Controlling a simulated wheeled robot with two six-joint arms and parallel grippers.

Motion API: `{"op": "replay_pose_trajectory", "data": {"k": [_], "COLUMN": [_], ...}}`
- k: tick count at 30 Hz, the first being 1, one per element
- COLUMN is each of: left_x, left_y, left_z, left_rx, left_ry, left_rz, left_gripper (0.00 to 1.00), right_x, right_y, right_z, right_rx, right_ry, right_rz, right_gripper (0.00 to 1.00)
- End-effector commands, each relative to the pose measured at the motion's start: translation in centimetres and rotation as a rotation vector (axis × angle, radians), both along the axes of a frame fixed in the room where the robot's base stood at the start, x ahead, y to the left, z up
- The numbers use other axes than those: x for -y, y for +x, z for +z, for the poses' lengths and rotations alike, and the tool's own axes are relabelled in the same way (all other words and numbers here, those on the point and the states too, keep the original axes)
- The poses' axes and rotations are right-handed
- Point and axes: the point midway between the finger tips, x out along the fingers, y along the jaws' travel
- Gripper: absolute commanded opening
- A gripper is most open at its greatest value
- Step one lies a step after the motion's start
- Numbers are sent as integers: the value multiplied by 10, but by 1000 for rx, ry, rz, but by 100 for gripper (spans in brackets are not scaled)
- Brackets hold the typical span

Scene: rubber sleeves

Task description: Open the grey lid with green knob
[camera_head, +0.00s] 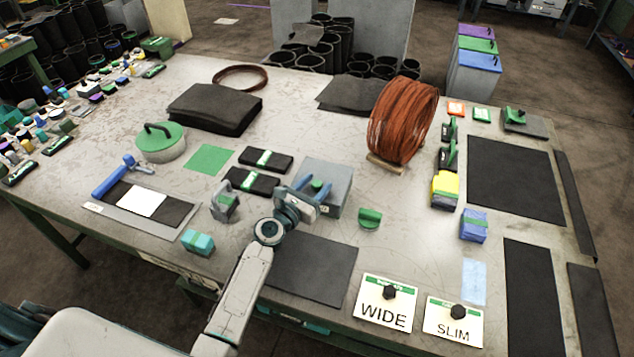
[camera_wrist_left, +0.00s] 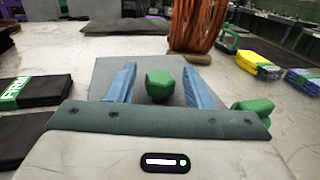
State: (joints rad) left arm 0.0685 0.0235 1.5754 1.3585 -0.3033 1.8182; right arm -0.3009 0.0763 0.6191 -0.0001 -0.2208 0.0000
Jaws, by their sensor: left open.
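The grey lid (camera_head: 328,172) lies on top of a grey box (camera_head: 336,202) near the middle of the table. Its green knob (camera_head: 317,185) stands up from the lid. My left gripper (camera_head: 304,185) is at the lid with its blue fingers apart. In the left wrist view the green knob (camera_wrist_left: 160,86) sits between the two open fingers (camera_wrist_left: 158,85), with a gap on each side, over the grey lid (camera_wrist_left: 145,68). The lid appears closed. My right gripper is not in view.
A green half-round piece (camera_head: 369,217) lies right of the box. A copper-coloured coil (camera_head: 402,120) stands behind on the right. WIDE (camera_head: 386,304) and SLIM (camera_head: 454,320) signs are at the front edge.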

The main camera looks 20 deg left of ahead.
Motion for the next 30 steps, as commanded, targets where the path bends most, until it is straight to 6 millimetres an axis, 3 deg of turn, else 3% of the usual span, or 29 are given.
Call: {"op": "replay_pose_trajectory", "data": {"k": [12, 19, 30], "left_x": [3, 3, 2], "left_y": [9, 9, 17], "left_z": [0, 0, 7], "left_rx": [0, 0, -17], "left_ry": [0, 1, 1], "left_rz": [-1, -1, -1], "left_gripper": [46, 1, 0], "right_x": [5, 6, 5], "right_y": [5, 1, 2], "right_z": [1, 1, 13], "right_rx": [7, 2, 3], "right_ry": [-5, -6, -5], "right_rz": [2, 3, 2], "right_gripper": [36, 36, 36]}}
